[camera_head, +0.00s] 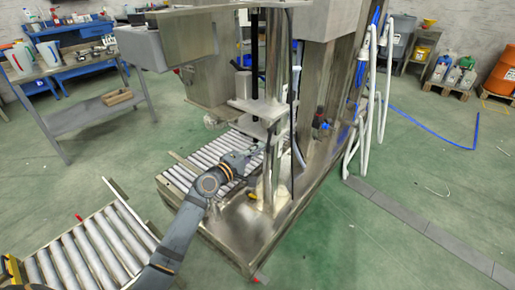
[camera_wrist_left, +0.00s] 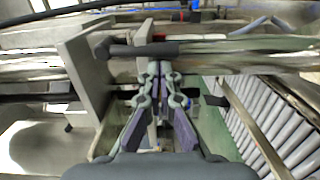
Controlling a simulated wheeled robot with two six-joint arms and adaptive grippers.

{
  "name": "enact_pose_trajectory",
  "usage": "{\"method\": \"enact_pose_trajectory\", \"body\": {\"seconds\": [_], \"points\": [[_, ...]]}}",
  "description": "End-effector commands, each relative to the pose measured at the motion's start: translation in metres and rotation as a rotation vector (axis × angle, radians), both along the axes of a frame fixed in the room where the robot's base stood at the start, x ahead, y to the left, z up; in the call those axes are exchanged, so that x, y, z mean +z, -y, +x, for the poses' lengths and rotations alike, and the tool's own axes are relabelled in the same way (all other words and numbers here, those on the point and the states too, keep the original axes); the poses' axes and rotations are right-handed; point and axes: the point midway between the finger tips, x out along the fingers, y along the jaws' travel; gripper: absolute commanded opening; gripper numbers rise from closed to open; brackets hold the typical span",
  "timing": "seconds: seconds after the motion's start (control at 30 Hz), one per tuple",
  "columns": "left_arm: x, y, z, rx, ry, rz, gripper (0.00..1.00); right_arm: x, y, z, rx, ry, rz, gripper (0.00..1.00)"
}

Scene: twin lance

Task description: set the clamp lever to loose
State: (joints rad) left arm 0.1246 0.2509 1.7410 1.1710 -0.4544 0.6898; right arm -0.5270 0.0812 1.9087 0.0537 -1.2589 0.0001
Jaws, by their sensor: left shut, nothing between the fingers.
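My left gripper (camera_head: 252,151) reaches in from the lower left to the steel column of the filling machine in the head view. In the left wrist view the gripper (camera_wrist_left: 160,68) is shut and empty, its fingertips close together. A dark bar with a rounded end, which looks like the clamp lever (camera_wrist_left: 140,49), lies crosswise just beyond the fingertips, beside a grey metal plate (camera_wrist_left: 88,70). I cannot tell whether the fingertips touch it. In the head view the lever is too small to make out near the clamp block (camera_head: 262,109). My right gripper is out of view.
A roller conveyor (camera_wrist_left: 265,120) runs beside the column, on the right in the wrist view. Another roller conveyor (camera_head: 85,250) stands at lower left. A metal table (camera_head: 85,105) is at left. White hoses (camera_head: 370,110) hang at the machine's right. Green floor at right is mostly open.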

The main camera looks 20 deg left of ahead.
Motion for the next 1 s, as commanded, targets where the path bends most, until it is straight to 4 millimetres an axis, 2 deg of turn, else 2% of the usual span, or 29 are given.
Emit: {"method": "enact_pose_trajectory", "body": {"seconds": [0.47, 0.6, 1.0], "points": [[0.0, 0.002, -0.001, 0.0, -0.008, -0.022, 0.0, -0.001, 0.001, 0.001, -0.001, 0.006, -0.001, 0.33], [-0.001, 0.004, -0.002, 0.0, -0.019, -0.052, 0.0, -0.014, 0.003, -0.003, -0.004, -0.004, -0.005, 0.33], [-0.001, 0.009, -0.003, -0.001, -0.044, -0.123, 0.0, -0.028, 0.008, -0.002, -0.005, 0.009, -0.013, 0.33]]}}
